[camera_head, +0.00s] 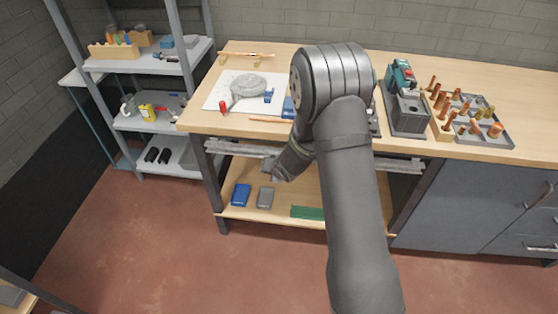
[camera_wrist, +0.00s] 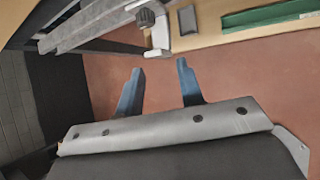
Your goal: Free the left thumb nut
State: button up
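A dark ribbed knob (camera_wrist: 147,17), which looks like a thumb nut, sits on a pale metal bracket (camera_wrist: 160,38) at the top of the wrist view. The bracket is at the end of a grey rail (camera_wrist: 90,25). In the head view a grey rail (camera_head: 240,149) runs along the bench front, left of my arm; the knob cannot be made out there. My gripper (camera_wrist: 160,66) has two blue fingers spread apart with nothing between them. The fingertips point toward the bracket and appear apart from it. In the head view the fingers are not clear.
Another rail (camera_head: 400,164) shows right of my arm. The lower shelf holds a blue box (camera_head: 241,195), a grey box (camera_head: 265,197) and a green piece (camera_head: 307,212). The bench top (camera_head: 290,60) carries machines and copper fittings. Red floor in front is clear.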

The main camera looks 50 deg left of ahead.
aim_at(273, 157)
jog(key=shift+w+a+m+t+y, duration=0.25)
jog(key=shift+w+a+m+y, duration=0.35)
jog(key=shift+w+a, duration=0.45)
jog(key=shift+w+a+m+t+y, duration=0.25)
jog(key=shift+w+a+m+y, duration=0.3)
jog(key=shift+w+a, duration=0.45)
jog(key=shift+s+a, duration=0.2)
jog(key=shift+d, duration=0.1)
jog(key=c, duration=0.5)
